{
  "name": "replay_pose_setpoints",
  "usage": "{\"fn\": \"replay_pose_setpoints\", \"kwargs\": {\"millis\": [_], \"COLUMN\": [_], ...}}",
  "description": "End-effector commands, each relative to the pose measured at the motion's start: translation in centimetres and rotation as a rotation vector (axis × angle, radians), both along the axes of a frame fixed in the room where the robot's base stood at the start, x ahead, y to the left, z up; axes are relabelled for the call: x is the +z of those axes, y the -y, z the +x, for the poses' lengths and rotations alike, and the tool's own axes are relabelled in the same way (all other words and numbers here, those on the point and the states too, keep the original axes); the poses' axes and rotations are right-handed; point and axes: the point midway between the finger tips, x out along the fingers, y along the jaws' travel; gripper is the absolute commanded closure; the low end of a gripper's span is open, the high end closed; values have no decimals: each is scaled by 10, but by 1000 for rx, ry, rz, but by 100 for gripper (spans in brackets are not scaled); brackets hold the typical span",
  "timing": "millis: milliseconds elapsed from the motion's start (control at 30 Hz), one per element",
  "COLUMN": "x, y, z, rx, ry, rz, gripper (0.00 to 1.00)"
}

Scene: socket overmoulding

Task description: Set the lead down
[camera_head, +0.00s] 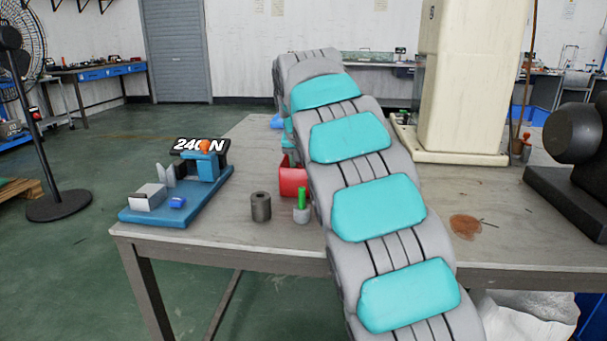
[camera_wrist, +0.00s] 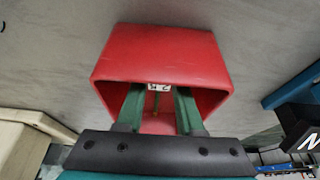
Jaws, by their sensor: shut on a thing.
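My gripper (camera_wrist: 158,98) reaches with its two green fingers into the open mouth of a red box (camera_wrist: 160,50) in the wrist view. It is shut on the lead, of which little shows: a small pale tag with dark marks (camera_wrist: 159,87) and a thin greenish strand between the fingers. The rest of the lead is hidden. In the head view the red box (camera_head: 293,181) stands on the grey table (camera_head: 225,225), partly behind my arm.
A blue tester (camera_head: 150,213) with a "240 N" display is at the table's left end. A tall cream machine (camera_head: 470,80) stands at the right.

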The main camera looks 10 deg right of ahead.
Motion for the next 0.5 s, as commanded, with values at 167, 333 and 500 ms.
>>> {"fn": "replay_pose_setpoints", "kwargs": {"millis": [167,333,500], "x": [-1,-1,0], "y": [0,0,0], "z": [0,0,0], "rx": [0,0,0], "ry": [0,0,0], "rz": [0,0,0], "gripper": [47,34,34]}}
